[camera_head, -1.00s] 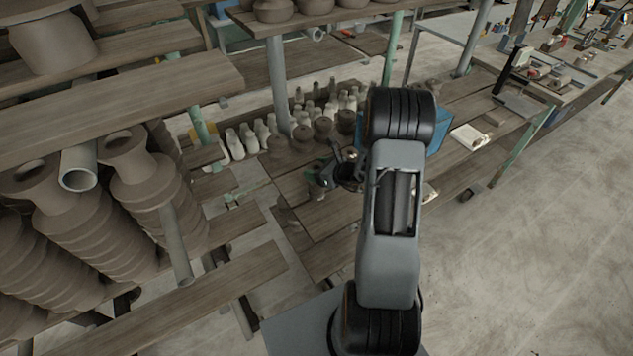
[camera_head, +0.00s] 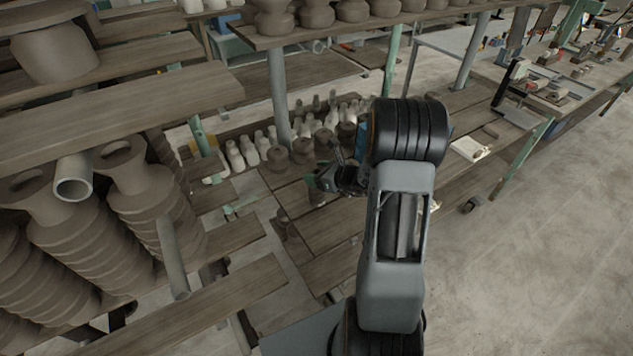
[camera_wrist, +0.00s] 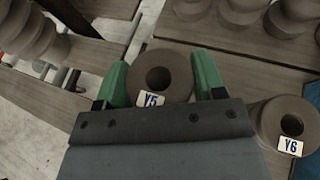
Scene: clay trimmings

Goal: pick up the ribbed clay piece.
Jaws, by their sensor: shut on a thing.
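A round brown clay piece (camera_wrist: 166,68) with a dark central hole and a "Y5" label sits between the green fingers of my gripper (camera_wrist: 161,62) in the wrist view. The fingers are shut on its sides. I see it from above, so its ribs and underside are hidden. In the head view my gripper (camera_head: 322,180) is low over the wooden boards, partly behind my arm. A similar holed piece (camera_wrist: 268,118) labelled "Y6" stands close to the right in the wrist view.
Pale bottle-shaped pieces (camera_head: 243,153) and brown pots stand behind my gripper. Tall ribbed clay stacks (camera_head: 95,232) and a pipe (camera_head: 73,187) fill the left. A shelf post (camera_head: 279,90) rises behind. Open floor (camera_head: 560,240) lies to the right.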

